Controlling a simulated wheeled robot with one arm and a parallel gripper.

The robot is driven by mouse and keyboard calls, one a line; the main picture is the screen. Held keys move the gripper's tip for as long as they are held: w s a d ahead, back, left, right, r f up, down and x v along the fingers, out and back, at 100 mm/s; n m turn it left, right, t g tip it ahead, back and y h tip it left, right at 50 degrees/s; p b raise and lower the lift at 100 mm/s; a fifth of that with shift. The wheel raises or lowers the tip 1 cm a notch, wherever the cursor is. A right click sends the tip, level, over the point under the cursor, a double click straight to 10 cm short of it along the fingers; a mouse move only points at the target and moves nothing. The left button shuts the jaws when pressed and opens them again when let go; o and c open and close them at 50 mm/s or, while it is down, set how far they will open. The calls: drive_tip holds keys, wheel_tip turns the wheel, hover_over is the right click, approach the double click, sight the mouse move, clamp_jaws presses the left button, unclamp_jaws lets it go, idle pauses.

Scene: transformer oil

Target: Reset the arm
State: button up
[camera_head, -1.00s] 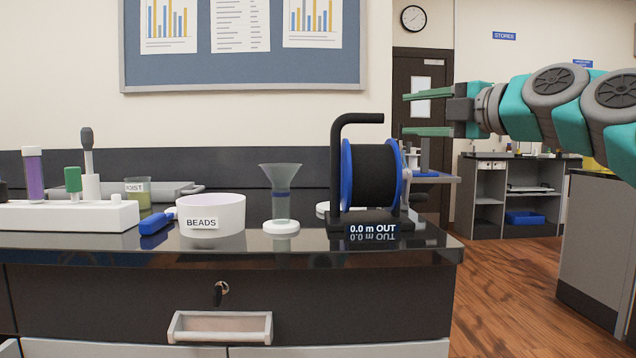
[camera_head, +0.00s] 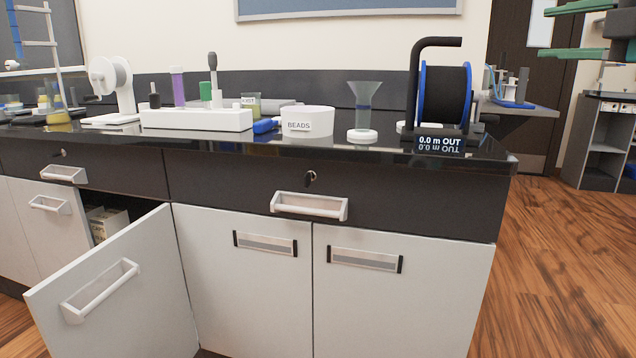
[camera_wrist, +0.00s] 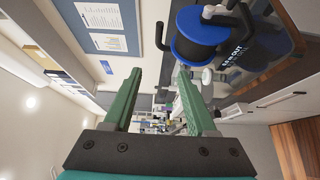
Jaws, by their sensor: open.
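My gripper (camera_head: 562,30) shows at the top right edge of the head view, with its two green fingers apart and nothing between them. The rest of my arm is out of that view. In the wrist view my gripper (camera_wrist: 157,105) is open and empty, its fingers pointing along the room. It is held in the air, to the right of the bench and clear of the things on it.
A cable reel (camera_head: 444,95) stands at the bench's right end, also in the wrist view (camera_wrist: 199,38). A funnel (camera_head: 364,95), a beads bowl (camera_head: 308,122) and a tube rack (camera_head: 196,119) stand left of it. A cabinet door (camera_head: 120,290) hangs open. The wooden floor (camera_head: 560,260) at right is clear.

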drive_tip(key=a+f+m+g+y, duration=0.1)
drive_tip(key=a+f+g, duration=0.2)
drive_tip(key=a+f, duration=0.4)
drive_tip(key=a+f+m+g, duration=0.2)
drive_tip(key=a+f, duration=0.2)
drive_tip(key=a, duration=0.6)
drive_tip(key=s+a+f+m+g+h+p, duration=0.1)
drive_tip(key=s+a+f+m+g, duration=0.15)
drive_tip(key=f, duration=0.55)
drive_tip(key=s+a+f+m+g+h+p, duration=0.1)
drive_tip(key=s+a+f+m+g, duration=0.2)
drive_tip(key=f, duration=0.4)
drive_tip(key=s+d+f+m+g+h, duration=0.1)
drive_tip(key=s+f+m+g, duration=0.3)
drive_tip(key=s+f, duration=0.7)
drive_tip(key=s+d+f+m+g+h+p, duration=0.1)
drive_tip(key=s+d+f+m+g+h, duration=0.1)
drive_tip(key=s+f+m, duration=0.7)
drive_tip(key=s+f+g+h, duration=0.1)
drive_tip(key=s+f+g, duration=0.1)
drive_tip(key=f, duration=0.4)
drive_tip(key=shift+s+f, duration=0.3)
drive_tip(key=shift+s, duration=0.5)
